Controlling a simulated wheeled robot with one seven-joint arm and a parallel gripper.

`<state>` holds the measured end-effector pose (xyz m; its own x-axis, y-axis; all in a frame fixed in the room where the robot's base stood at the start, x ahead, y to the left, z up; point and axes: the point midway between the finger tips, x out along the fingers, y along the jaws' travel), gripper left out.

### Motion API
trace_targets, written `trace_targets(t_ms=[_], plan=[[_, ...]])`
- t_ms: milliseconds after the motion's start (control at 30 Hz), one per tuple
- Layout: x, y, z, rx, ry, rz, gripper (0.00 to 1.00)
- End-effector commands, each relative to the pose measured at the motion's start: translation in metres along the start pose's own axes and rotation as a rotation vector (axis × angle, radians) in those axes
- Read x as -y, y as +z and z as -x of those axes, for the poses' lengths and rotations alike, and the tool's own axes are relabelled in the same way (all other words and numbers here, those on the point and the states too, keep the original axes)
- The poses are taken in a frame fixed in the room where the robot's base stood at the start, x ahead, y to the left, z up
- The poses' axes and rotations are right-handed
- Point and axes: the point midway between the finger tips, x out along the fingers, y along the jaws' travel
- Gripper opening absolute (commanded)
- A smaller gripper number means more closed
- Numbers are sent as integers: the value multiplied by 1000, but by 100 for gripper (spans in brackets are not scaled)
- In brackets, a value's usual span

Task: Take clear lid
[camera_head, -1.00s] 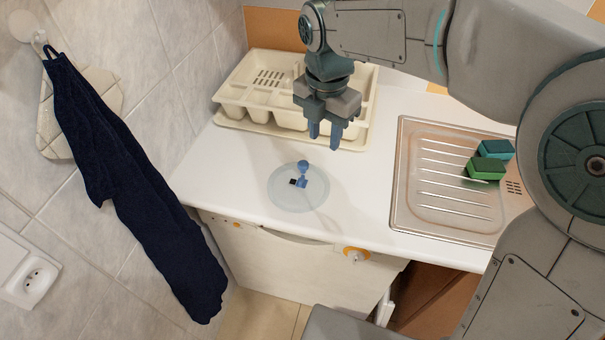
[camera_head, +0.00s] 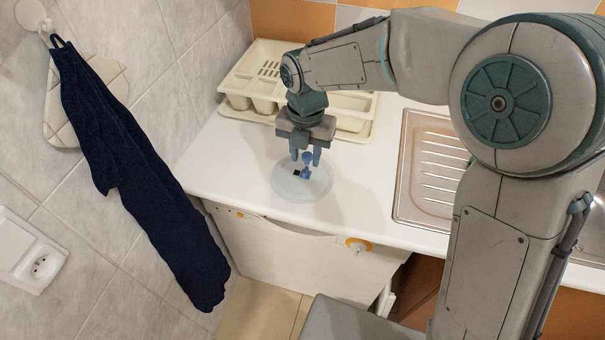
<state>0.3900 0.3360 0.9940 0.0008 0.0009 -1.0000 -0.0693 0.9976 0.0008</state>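The clear lid (camera_head: 287,187) lies flat on the white counter, in front of the dish rack. It is a round, see-through disc with a small blue knob (camera_head: 307,160) standing at its middle and a dark patch beside the knob. My gripper (camera_head: 306,158) points down over the lid. Its two blue fingers are spread apart, one on each side of the knob, with gaps showing. Whether the fingertips reach down to the knob's level cannot be told exactly from this view.
A cream dish rack (camera_head: 238,90) stands behind my gripper. A metal sink drainer (camera_head: 425,170) lies to the right, partly hidden by my arm. A dark blue towel (camera_head: 135,170) hangs on the tiled wall at left. The white counter (camera_head: 350,205) is clear around the lid.

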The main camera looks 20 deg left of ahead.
Motion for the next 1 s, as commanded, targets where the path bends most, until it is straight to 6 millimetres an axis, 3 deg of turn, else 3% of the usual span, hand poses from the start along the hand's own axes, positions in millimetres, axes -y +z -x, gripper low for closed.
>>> trace_targets(t_ms=[233, 533, 667, 1000], plan=[[1, 1, -36, -3, -3, 2, 34], [1, 2, -42, 0, -1, 0, 34], [1, 2, -42, 0, -1, 0, 0], [1, 2, -42, 0, -1, 0, 0]])
